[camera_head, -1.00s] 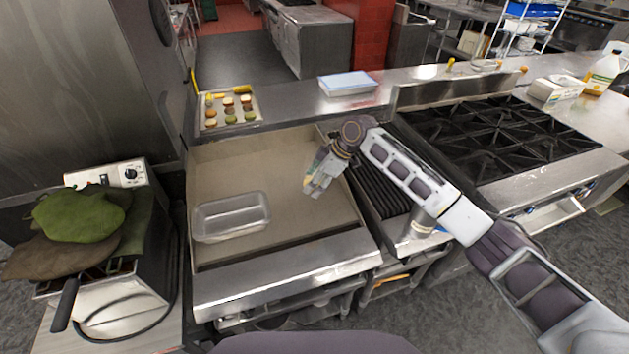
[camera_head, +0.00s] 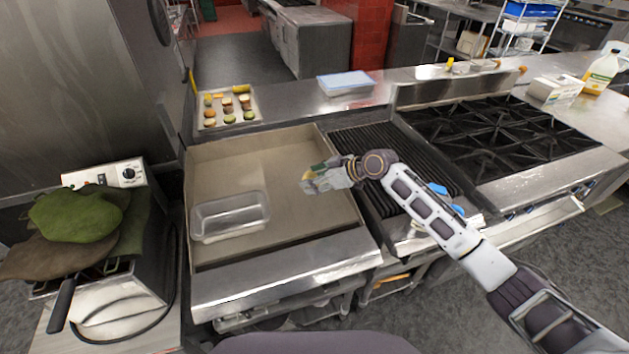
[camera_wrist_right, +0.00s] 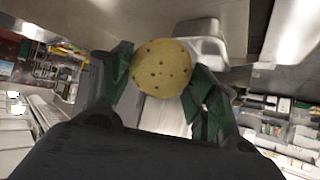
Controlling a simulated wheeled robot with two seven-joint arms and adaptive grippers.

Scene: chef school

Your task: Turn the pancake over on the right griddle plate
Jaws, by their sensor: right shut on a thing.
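My right gripper (camera_head: 312,183) is above the right half of the flat griddle (camera_head: 290,150), its fingers pointing left. In the right wrist view its green fingers (camera_wrist_right: 160,88) are shut on the pancake, a round, pale yellow disc with dark specks (camera_wrist_right: 160,68). The pancake's face is turned to the wrist camera. In the head view the pancake is mostly hidden by the fingers and cannot be told clearly. No left gripper shows.
A clear rectangular tray (camera_head: 230,216) stands on the griddle's left half. A ribbed grill (camera_head: 372,137) and a black burner range (camera_head: 500,135) lie to the right. A board of small round pieces (camera_head: 228,108) is on the back ledge. The griddle's back is clear.

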